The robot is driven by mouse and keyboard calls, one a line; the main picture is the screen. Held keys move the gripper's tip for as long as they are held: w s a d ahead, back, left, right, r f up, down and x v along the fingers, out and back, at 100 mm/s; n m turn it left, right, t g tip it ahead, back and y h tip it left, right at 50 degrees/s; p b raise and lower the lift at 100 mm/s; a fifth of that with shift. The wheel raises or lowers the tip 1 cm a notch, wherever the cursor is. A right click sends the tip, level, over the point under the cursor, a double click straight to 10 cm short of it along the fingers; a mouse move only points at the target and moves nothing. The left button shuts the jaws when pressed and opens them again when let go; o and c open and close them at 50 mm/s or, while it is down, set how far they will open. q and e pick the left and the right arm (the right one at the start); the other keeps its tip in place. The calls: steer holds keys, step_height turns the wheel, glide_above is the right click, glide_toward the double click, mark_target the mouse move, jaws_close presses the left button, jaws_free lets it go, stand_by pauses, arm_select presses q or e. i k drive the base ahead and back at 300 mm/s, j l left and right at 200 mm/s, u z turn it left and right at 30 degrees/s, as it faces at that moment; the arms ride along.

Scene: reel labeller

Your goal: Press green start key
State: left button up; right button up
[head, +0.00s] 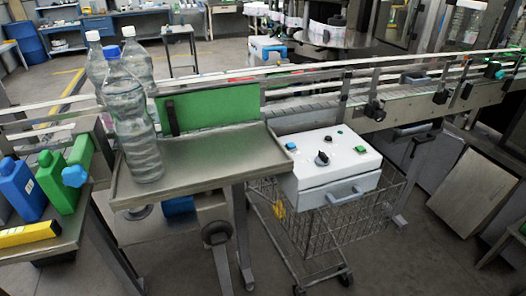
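A white control box (330,178) with a sloped top and a grey front handle sits at the middle right, in front of the conveyor. On its top, a small green key (360,149) is near the right edge. Nothing covers the top of the box. Neither of my grippers is in view.
A steel table (205,160) with a green back panel and tall water bottles (132,125) stands left of the box. A wire cart (320,225) is below the box. The conveyor (410,98) runs behind. Blue and green bottles stand at far left. Space above the box is clear.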

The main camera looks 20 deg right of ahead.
mark_target(360, 149)
steer(key=z, duration=1.4)
steer(key=i+j+z, duration=0.1)
steer(key=i, duration=0.5)
steer(key=i+j, duration=0.25)
steer(key=i, duration=0.3)
steer(key=l+z, duration=0.05)
